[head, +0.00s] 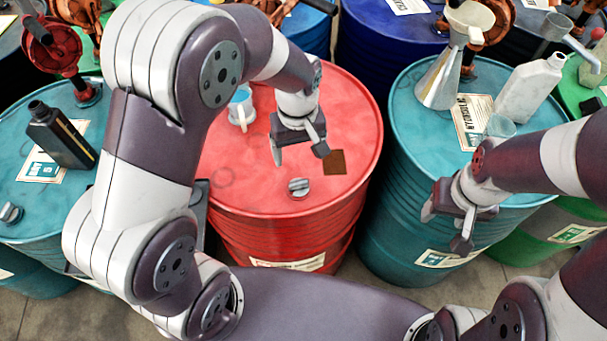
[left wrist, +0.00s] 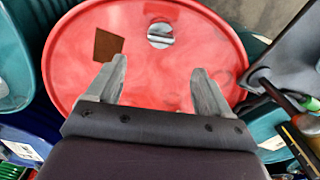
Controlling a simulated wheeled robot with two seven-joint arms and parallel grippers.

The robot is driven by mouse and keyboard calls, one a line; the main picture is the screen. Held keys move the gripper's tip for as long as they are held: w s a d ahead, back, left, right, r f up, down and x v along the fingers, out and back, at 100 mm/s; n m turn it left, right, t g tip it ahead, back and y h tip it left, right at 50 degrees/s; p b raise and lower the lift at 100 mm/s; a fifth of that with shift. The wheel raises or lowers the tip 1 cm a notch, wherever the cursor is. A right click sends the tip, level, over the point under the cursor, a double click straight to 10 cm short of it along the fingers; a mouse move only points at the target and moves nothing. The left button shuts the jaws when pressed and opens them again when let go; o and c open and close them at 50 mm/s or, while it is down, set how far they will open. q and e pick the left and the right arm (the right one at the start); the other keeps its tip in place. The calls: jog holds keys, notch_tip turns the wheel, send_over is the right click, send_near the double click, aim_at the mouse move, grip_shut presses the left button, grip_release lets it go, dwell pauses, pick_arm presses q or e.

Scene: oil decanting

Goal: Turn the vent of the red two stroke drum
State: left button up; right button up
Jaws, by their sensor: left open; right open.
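The red drum (head: 235,178) stands in the middle of the head view. Its vent (head: 298,187), a round grey cap with a raised bar, sits near the front of the lid. It also shows beyond my fingertips in the left wrist view (left wrist: 160,36). My left gripper (head: 300,157) is open and empty above the lid, behind the vent and apart from it. In the left wrist view its two fingers (left wrist: 158,78) are spread with red lid between them. My right gripper (head: 444,228) is open and empty, in front of the right teal drum.
The right teal drum (head: 400,190) carries a funnel (head: 440,80) and a white bottle (head: 532,88). A black bottle (head: 60,135) stands on the left teal drum (head: 20,160). The lid around the vent is clear.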

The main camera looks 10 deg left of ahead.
aim_at(299, 183)
pick_arm(q)
notch_tip(299, 183, down, 12)
jog(key=shift+p, duration=0.55)
jog(key=shift+a, duration=0.1)
jog(key=c, duration=1)
